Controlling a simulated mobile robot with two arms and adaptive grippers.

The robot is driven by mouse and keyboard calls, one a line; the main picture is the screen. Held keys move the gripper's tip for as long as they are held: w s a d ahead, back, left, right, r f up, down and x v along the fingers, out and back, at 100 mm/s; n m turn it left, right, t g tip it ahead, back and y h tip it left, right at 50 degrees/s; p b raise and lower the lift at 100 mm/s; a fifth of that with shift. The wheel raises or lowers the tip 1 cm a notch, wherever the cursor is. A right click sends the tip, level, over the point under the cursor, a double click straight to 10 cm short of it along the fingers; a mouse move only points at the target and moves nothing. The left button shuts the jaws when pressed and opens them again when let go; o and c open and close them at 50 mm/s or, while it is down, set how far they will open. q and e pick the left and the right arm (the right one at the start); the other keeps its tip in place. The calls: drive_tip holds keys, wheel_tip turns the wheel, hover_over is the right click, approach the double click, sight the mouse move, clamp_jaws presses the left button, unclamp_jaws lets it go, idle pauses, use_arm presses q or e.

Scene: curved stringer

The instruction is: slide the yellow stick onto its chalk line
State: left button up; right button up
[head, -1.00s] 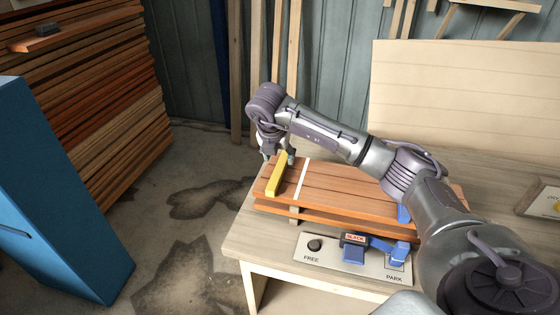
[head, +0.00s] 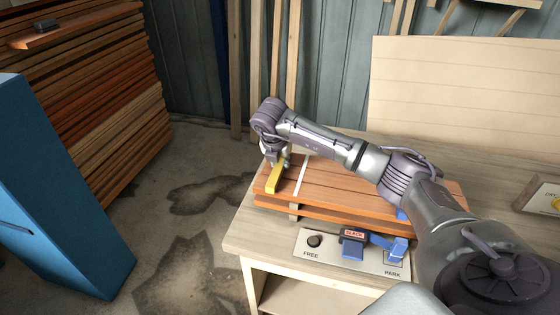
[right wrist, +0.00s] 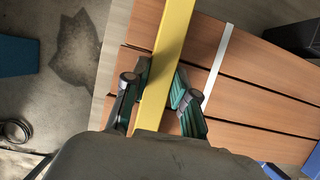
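The yellow stick (head: 273,180) lies near the left end of the reddish-brown boards, left of the white chalk line (head: 301,177) and apart from it. My right gripper (head: 277,160) is down over the stick's far part and hides it in the head view. In the right wrist view, the right gripper's fingers (right wrist: 162,80) stand on both sides of the stick (right wrist: 172,40). They are very close to its sides; whether both press on it I cannot tell. The chalk line (right wrist: 221,58) is right of the fingers there. My left gripper is not in view.
The boards (head: 345,186) are stacked on a wooden bench (head: 244,238). A blue clamp-like part marked BLACK (head: 354,241) sits on a plate (head: 322,254) marked FREE and PARK, beside a dark knob (head: 314,241). A blue cabinet (head: 60,200) stands at left.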

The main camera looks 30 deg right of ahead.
sight(303, 170)
clamp_jaws()
drive_tip(key=shift+s+d, duration=1.1)
drive_tip(key=shift+s, duration=0.15)
drive_tip(key=shift+s+d, duration=1.05)
drive_tip(key=shift+s, duration=0.2)
drive_tip(key=o, duration=0.9)
unclamp_jaws()
